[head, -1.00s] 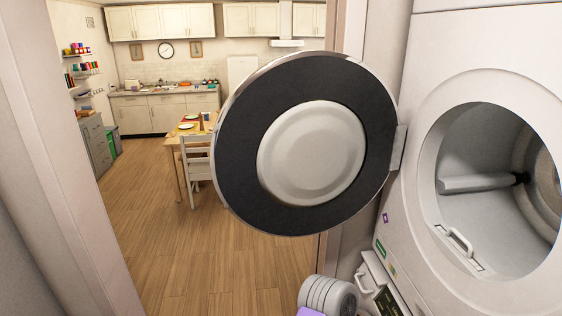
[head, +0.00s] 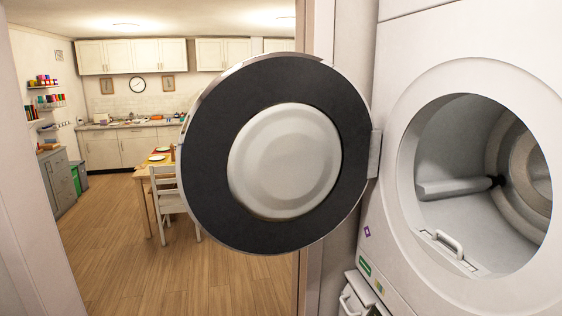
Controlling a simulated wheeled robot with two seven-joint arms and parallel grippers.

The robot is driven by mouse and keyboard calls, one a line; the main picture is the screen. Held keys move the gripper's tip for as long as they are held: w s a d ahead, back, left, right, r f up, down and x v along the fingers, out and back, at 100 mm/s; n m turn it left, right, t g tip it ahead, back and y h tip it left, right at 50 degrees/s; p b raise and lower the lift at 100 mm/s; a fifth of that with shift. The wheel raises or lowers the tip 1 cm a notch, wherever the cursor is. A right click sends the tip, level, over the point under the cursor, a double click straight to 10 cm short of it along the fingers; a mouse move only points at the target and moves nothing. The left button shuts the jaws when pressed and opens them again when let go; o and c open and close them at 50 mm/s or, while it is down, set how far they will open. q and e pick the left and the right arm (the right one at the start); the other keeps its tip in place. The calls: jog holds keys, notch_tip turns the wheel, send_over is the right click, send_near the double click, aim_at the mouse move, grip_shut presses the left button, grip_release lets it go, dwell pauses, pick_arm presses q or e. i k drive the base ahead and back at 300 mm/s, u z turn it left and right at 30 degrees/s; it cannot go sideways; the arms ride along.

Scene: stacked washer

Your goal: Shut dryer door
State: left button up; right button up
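The dryer door (head: 205,165) is round, with a black ring and a pale domed centre. It stands wide open to the left of the dryer (head: 385,215), held by a hinge (head: 375,154) at its right edge. The dryer's round opening (head: 470,215) is uncovered and shows the drum inside. Neither of my grippers is in view, so I cannot tell where they are relative to the door.
A white machine (head: 358,297) shows in part below the dryer. A doorway wall (head: 35,210) is at the left. Beyond it, the wooden floor (head: 170,275) is clear, with a chair (head: 168,195) and table farther back.

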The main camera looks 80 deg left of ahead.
aim_at(276, 153)
jog(key=z, duration=1.55)
jog(key=k, duration=2.4)
jog(key=u, duration=1.15)
